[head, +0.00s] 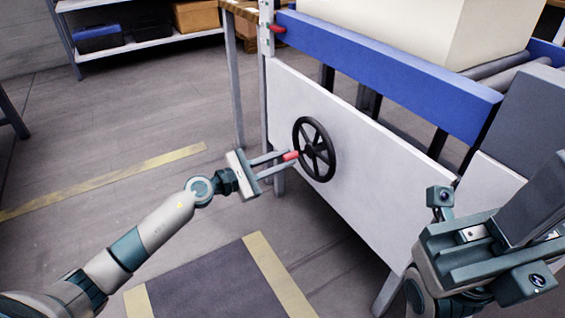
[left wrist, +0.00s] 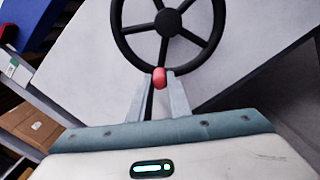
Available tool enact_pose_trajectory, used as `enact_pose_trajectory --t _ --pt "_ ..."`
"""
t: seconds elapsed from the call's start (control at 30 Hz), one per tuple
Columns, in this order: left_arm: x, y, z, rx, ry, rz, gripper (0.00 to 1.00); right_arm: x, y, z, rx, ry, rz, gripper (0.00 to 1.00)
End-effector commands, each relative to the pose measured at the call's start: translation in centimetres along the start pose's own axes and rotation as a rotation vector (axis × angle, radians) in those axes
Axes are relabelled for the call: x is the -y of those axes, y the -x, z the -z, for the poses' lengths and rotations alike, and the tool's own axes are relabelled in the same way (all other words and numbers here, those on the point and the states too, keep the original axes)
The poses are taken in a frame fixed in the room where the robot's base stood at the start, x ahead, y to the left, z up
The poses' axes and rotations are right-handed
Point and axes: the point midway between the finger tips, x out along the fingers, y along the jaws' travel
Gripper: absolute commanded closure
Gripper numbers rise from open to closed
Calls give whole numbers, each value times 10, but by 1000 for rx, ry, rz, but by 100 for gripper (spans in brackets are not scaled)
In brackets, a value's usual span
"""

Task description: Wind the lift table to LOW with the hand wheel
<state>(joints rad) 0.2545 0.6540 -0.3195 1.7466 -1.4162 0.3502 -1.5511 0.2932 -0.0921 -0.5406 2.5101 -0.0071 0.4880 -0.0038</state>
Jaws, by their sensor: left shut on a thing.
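The black hand wheel (head: 314,149) is mounted on the white side panel of the lift table (head: 345,150). Its red handle (head: 290,156) sits at the wheel's left rim in the head view. My left gripper (head: 283,162) is shut on this handle. In the left wrist view the handle (left wrist: 159,77) shows between the two fingertips, at the bottom of the wheel (left wrist: 168,22). A red pointer (head: 278,29) stands by the upright post at the table's left corner, level with the blue frame. My right gripper (head: 490,245) is at the lower right; its fingers are unclear.
A large cream box (head: 410,30) rests on top of the table by grey rollers (head: 495,68). A dark floor mat (head: 215,285) with yellow edging lies in front. Shelves with bins (head: 98,37) stand at the back left. The floor left of the table is clear.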

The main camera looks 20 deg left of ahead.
Motion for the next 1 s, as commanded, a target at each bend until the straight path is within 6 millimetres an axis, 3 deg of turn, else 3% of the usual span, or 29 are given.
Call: enact_pose_trajectory --t 0.2,0.23,0.3,0.73,1.0 --pt "-2 1 0 -1 1 -4 100 0 0 0 0 0 0 100" --pt "-2 1 0 -1 1 -4 78 0 0 0 0 0 0 100" --pt "-2 0 0 -1 1 -3 64 0 0 0 0 0 0 100" --pt "0 4 0 -1 3 -1 64 0 0 0 0 0 0 100" --pt "0 28 0 -1 4 0 64 0 -1 0 0 1 -1 100"
